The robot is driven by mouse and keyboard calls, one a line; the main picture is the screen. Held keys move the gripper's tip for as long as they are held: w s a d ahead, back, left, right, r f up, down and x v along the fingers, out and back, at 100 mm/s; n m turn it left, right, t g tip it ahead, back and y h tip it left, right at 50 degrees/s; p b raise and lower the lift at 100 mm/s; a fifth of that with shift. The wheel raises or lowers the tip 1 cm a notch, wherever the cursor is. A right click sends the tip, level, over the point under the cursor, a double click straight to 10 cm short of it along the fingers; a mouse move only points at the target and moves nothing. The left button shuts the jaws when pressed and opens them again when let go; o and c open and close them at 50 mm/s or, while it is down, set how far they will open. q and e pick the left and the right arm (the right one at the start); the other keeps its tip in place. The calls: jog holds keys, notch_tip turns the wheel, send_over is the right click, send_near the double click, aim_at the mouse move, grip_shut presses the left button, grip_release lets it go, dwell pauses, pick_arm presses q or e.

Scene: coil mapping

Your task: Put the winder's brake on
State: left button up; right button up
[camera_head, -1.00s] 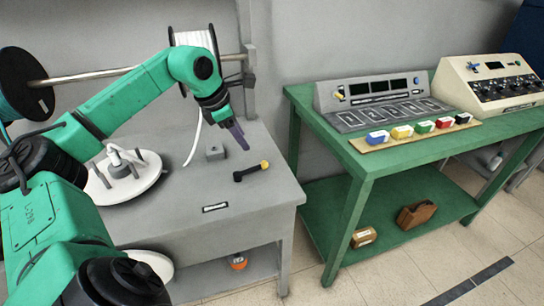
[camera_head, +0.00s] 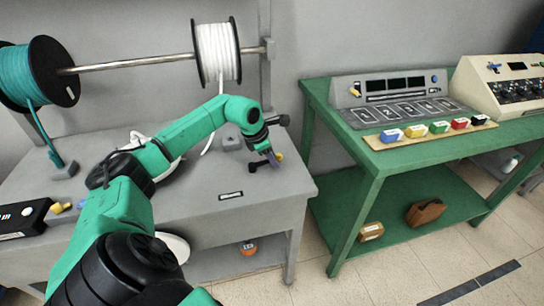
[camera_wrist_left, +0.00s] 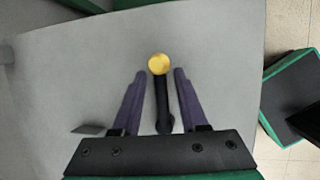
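The brake lever, a short black bar with a yellow knob (camera_head: 280,157), is on the grey winder bench (camera_head: 235,180). It is mostly hidden behind my left gripper (camera_head: 272,160) in the head view. In the left wrist view the black lever (camera_wrist_left: 163,100) lies between the two purple fingers of my left gripper (camera_wrist_left: 159,72), its yellow knob near the fingertips. A gap shows on each side of the lever, so the fingers are open around it. My right gripper is not in view.
A white spool (camera_head: 216,52) and a teal spool (camera_head: 42,75) hang on a rod above the bench. A grey block (camera_head: 231,140) sits behind the lever. A black box (camera_head: 22,218) stands at the bench's left. The green table (camera_head: 345,135) with panels is to the right.

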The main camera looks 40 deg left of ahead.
pick_arm(q)
jog(key=c, duration=0.5)
jog(key=shift+w+r, duration=0.1)
jog(key=shift+r, duration=0.15)
dwell(0.8)
